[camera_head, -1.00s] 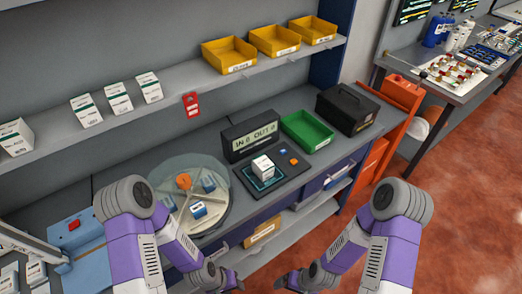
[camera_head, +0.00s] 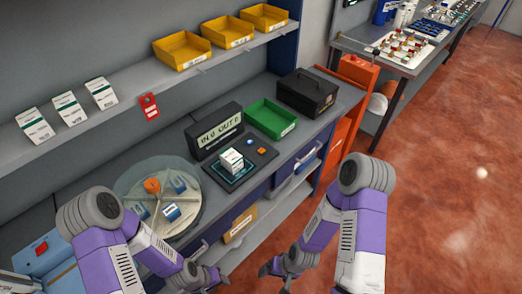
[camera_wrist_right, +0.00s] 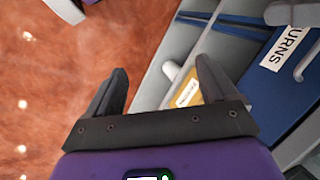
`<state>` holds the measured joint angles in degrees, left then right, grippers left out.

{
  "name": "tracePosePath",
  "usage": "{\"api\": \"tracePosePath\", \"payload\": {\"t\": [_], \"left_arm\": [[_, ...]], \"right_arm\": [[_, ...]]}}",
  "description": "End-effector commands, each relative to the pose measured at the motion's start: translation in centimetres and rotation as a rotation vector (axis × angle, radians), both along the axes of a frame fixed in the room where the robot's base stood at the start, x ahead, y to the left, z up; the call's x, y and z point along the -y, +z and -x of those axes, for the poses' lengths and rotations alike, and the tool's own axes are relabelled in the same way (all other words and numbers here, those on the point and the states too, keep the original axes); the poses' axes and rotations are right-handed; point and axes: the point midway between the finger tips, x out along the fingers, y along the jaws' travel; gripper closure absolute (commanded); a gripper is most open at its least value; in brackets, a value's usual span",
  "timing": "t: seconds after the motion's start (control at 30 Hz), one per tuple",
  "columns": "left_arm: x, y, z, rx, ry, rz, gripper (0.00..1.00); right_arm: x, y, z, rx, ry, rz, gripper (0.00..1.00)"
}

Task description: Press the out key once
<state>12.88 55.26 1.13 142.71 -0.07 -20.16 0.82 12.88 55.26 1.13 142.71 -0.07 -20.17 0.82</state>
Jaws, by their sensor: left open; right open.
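A dark pad (camera_head: 266,157) lies on the bench with a small blue key (camera_head: 249,140) and an orange key (camera_head: 262,150) at its right side. I cannot read which is the out key. A white box (camera_head: 231,160) stands on the pad's lit square. Behind it a black display (camera_head: 214,130) reads IN and OUT, with digits too small to be sure of. My left gripper (camera_head: 212,279) is open and empty, low in front of the bench. My right gripper (camera_head: 277,272) is open and empty, to its right; its spread fingers (camera_wrist_right: 162,88) show in the right wrist view. Both are apart from the keys.
A round turntable with a clear cover (camera_head: 157,190) stands left of the pad. A green tray (camera_head: 271,119) and a black case (camera_head: 306,92) are to the right. A shelf above holds yellow bins (camera_head: 182,50) and white boxes (camera_head: 68,108). Drawers lie below the bench.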

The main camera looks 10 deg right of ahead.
Motion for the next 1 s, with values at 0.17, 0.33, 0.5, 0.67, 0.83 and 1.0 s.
{"api": "tracePosePath", "payload": {"t": [0.17,0.33,0.5,0.67,0.83,1.0], "left_arm": [[0.00,0.00,0.00,0.000,0.000,0.000,0.57],[0.00,0.00,0.00,0.000,0.000,0.000,0.57],[0.00,0.00,0.00,0.000,0.000,0.000,0.57],[0.00,0.00,0.00,0.000,0.000,0.000,0.57],[0.00,0.00,0.00,0.000,0.000,0.000,0.57],[0.00,0.00,0.00,0.000,0.000,0.000,0.57]], "right_arm": [[0.00,0.00,0.00,0.000,0.000,0.000,0.43],[0.00,0.00,0.00,0.000,0.000,0.000,0.69],[0.00,0.00,0.00,0.000,0.000,0.000,0.95],[0.00,0.00,0.00,0.000,0.000,0.000,1.00],[0.00,0.00,0.00,0.000,0.000,0.000,1.00],[0.00,0.00,0.00,0.000,0.000,0.000,1.00]]}}
